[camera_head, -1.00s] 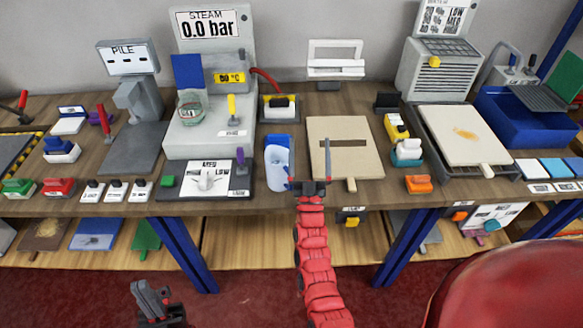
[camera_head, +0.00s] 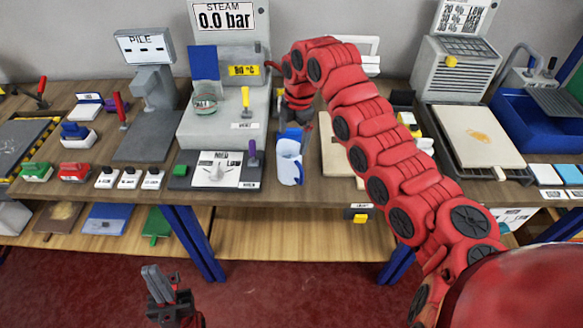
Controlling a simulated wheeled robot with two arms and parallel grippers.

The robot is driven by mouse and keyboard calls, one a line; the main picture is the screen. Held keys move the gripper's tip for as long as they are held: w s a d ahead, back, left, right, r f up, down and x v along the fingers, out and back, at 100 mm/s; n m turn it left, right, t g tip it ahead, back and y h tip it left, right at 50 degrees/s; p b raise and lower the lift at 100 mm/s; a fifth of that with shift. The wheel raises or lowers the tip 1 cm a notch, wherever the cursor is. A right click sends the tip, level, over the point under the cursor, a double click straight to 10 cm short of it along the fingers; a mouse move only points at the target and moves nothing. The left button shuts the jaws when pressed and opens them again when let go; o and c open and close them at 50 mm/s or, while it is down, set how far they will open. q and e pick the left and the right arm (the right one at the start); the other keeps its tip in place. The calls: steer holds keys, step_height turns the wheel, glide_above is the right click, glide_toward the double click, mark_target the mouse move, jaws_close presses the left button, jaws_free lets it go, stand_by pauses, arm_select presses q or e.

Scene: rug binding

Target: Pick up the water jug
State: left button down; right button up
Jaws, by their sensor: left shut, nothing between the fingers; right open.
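The water jug (camera_head: 289,168) is a pale, translucent jug with a blue part at its top. It stands upright near the front edge of the workbench, right of the steam machine's front plate. My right gripper (camera_head: 301,127) points down at the jug's top, just behind and right of it. It is open, its fingers partly hidden, and I cannot tell whether they touch the jug. My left gripper (camera_head: 160,286) is shut and empty, low in front of the bench.
The steam machine (camera_head: 222,128) stands close on the jug's left. A tan board (camera_head: 336,160) lies to its right, partly covered by my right arm. The workbench (camera_head: 325,190) has a narrow clear strip in front of the jug.

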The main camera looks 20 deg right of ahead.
steer(key=shift+s+d+f+n+g+h+p, duration=0.15)
steer(key=shift+s+d+g+h+p, duration=0.15)
steer(key=shift+s, duration=0.25)
steer(key=shift+s+d+n+g+h+p, duration=0.1)
steer(key=shift+s+d+n+g, duration=0.1)
steer(key=shift+s+d, duration=0.3)
steer(key=p, duration=0.4)
glide_above(297, 180)
steer(key=f, duration=1.1)
steer(key=shift+s+f, duration=0.1)
steer(key=shift+s, duration=0.15)
steer(key=shift+f+p, duration=0.4)
steer(key=shift+p, duration=0.2)
step_height(297, 180, down, 4)
steer(key=shift+w+a+f+p, duration=0.1)
steer(key=shift+p, duration=0.65)
steer(key=shift+f, duration=0.25)
jaws_close()
